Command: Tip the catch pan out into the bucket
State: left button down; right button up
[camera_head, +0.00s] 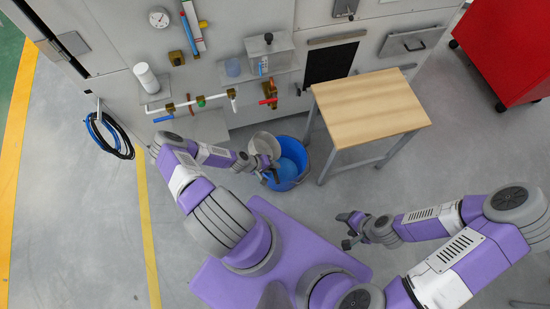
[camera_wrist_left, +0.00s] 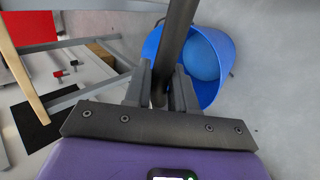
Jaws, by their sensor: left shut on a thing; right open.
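The catch pan (camera_head: 262,145) is a small grey round pan at the bucket's left rim in the head view. It looks tilted on its side. My left gripper (camera_head: 270,167) is shut on it; in the left wrist view the jaws (camera_wrist_left: 161,88) close on a dark bar-like edge (camera_wrist_left: 178,35) of it. The blue bucket (camera_head: 303,181) stands on the floor just right of the gripper. It also shows in the left wrist view (camera_wrist_left: 222,50), with a lighter blue surface inside. What the pan holds is hidden. My right gripper (camera_head: 348,228) is open and empty, low at the right.
A wooden-topped table (camera_head: 370,105) stands right of the bucket, its legs close by. Behind is a grey cabinet wall with a pipe and valves (camera_head: 200,101) and a clear box (camera_head: 270,52). A red cabinet (camera_head: 505,45) is far right. Floor at right is open.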

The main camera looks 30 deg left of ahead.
pick_arm(q)
jog(key=shift+s+a+f+t+h+b, duration=0.25)
jog(key=shift+s+a+t+h+b, duration=0.35)
jog(key=shift+b, duration=1.2)
jog(key=shift+s+a+f+t+h+b, duration=0.3)
jog(key=shift+t+h+b, duration=0.6)
jog(key=shift+b, duration=0.9)
jog(key=shift+s+a+f+t+h+b, duration=0.3)
jog(key=shift+s+t+h+b, duration=0.4)
jog(key=shift+b, duration=1.1)
jog(key=shift+w, duration=0.15)
